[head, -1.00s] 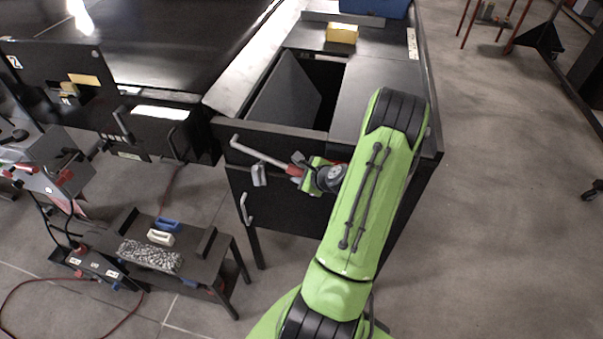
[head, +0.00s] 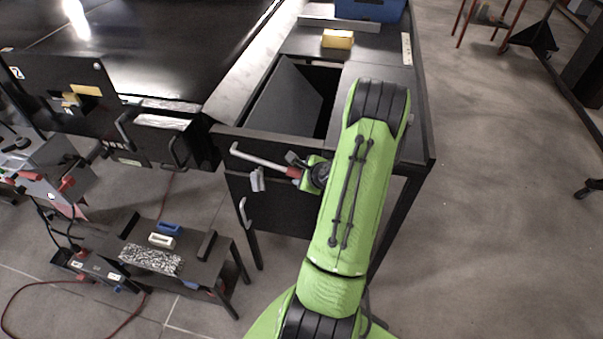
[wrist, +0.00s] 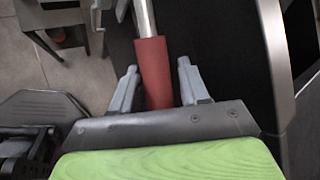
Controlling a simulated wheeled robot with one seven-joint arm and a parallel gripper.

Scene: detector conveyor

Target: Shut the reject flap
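The reject flap (head: 283,100) is a dark panel standing tilted up in the opening of the black bench, with a dark gap beside it. A bent metal lever (head: 262,158) with a red grip (head: 293,172) sticks out at the bench front. My gripper (head: 300,168) is at the red grip, partly hidden by my green arm. In the wrist view, the red grip (wrist: 153,72) lies between the two grey fingers of my gripper (wrist: 157,78).
A yellow block (head: 338,39) and a blue bin (head: 368,8) are at the bench's far end. The black conveyor (head: 170,50) is at left. A low stand (head: 205,265) with small blocks is at lower left.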

